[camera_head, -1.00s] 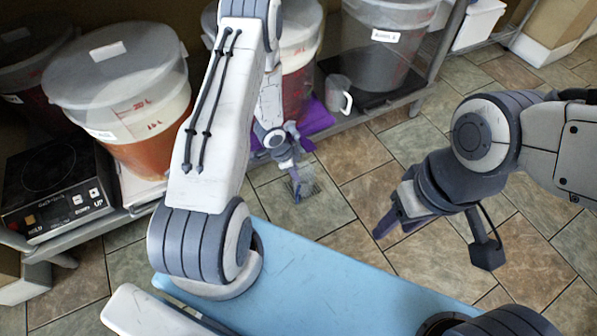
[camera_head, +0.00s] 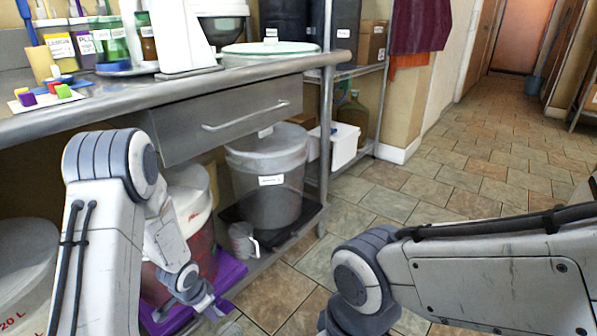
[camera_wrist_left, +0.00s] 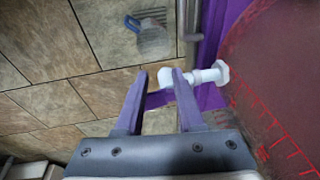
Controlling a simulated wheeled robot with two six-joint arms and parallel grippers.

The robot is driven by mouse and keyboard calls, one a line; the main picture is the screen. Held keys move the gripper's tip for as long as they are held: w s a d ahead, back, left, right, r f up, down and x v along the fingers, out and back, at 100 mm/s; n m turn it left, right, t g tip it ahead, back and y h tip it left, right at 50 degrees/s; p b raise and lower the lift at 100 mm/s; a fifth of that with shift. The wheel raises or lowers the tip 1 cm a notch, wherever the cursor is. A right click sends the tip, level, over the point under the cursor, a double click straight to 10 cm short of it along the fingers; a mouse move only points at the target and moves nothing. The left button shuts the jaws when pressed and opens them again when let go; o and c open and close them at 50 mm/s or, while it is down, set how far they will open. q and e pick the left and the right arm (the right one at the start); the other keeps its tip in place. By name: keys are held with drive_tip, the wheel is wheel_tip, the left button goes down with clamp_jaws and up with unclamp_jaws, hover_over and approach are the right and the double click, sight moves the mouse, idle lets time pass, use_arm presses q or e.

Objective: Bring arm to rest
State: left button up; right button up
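My left gripper (camera_head: 207,308) hangs low in the head view, near the front of the lower shelf. In the left wrist view its two purple-grey fingers (camera_wrist_left: 158,76) are apart, with a clear gap between them. A white spigot (camera_wrist_left: 208,75) on the side of a bucket of dark red liquid (camera_wrist_left: 285,75) shows just beyond the fingertips. I cannot tell whether the fingers touch it. The red bucket (camera_head: 190,205) is partly hidden by my left arm in the head view. My right arm shows at the lower right, but its gripper is out of view.
A steel counter (camera_head: 100,115) with a drawer (camera_head: 225,118) stands over the shelf. Tiled floor (camera_head: 450,170) is open at right.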

use_arm(q)
drive_tip(key=s+d+r+n+y, duration=0.15)
drive_tip(key=s+r+n, duration=0.25)
drive_tip(key=r, duration=0.7)
drive_tip(key=s+d+r+m+g+h+p, duration=0.3)
drive_tip(key=s+d+r+p, duration=0.6)
drive_tip(key=s+d+r, duration=1.1)
wheel_tip(320, 180, up, 39)
drive_tip(key=a+p, duration=0.2)
drive_tip(key=p, duration=3.5)
drive_tip(key=shift+y, duration=0.35)
